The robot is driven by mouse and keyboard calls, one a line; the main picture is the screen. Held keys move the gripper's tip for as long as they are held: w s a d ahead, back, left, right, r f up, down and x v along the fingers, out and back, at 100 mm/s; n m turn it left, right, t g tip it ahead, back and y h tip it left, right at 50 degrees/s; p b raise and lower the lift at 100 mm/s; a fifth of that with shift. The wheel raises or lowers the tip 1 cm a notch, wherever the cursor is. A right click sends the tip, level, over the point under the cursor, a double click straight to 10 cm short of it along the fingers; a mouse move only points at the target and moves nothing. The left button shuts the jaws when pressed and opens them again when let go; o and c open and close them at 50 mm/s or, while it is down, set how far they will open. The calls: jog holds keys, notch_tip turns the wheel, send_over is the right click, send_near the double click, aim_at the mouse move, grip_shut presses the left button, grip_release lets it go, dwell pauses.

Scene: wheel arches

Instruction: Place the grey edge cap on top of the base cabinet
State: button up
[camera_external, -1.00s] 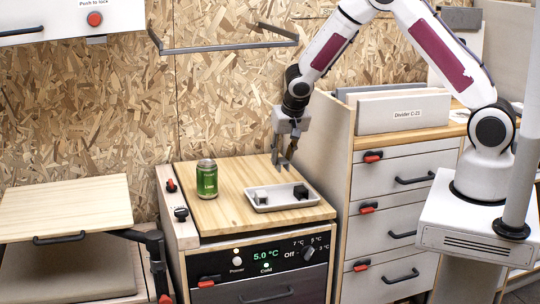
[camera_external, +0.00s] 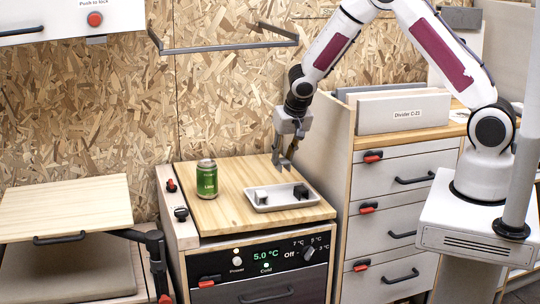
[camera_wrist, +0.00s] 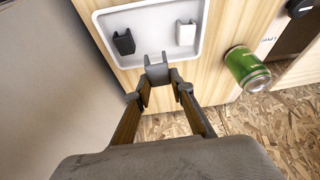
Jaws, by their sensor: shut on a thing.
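My gripper (camera_external: 282,158) is above the back right part of a wooden cabinet top, behind the tray. In the wrist view my gripper (camera_wrist: 159,90) is shut on a small grey edge cap (camera_wrist: 157,72), held at the fingertips. The cap is too small to make out well in the external view. The cabinet's wooden top (camera_external: 228,178) has a dark control panel (camera_external: 265,258) below it. I cannot tell from the pictures which cabinet is the base cabinet; a white drawer cabinet (camera_external: 398,192) stands to the right.
A white tray (camera_external: 262,207) on the wooden top holds one black and one white cap. A green can (camera_external: 207,180) stands left of it. A divider panel (camera_external: 405,112) stands on the drawer cabinet. A grey rail (camera_external: 225,48) sticks out from the back wall.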

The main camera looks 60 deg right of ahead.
jog(key=shift+s+f+n, duration=0.2)
jog(key=shift+s+n, duration=0.3)
jog(key=shift+s, duration=0.25)
jog(key=s+a+r+n+t+y, duration=0.15)
jog(key=s+a+r, duration=0.25)
jog(key=r, duration=0.6)
jog(key=s+a+r+n+g+y, duration=0.1)
jog(key=s+a+r+n, duration=0.3)
jog(key=r, duration=0.6)
jog(key=w+d+r+m+h, duration=0.1)
jog(key=d+m, duration=0.1)
jog(key=d, duration=0.7)
jog(key=w+d+r+m, duration=0.1)
jog(key=w+d+m, duration=0.1)
jog(key=d, duration=0.6)
jog(key=w+d+r+m+g+h, duration=0.1)
jog(key=w+d+m, duration=0.1)
jog(key=d, duration=0.7)
jog(key=shift+d+m+h, duration=0.35)
jog(key=shift+m, duration=0.1)
jog(key=s+d+f, duration=0.1)
jog(key=d+f, duration=0.1)
jog(key=d, duration=0.5)
jog(key=shift+s, duration=0.25)
jog(key=shift+f, duration=0.15)
jog(key=shift+f, duration=2.4)
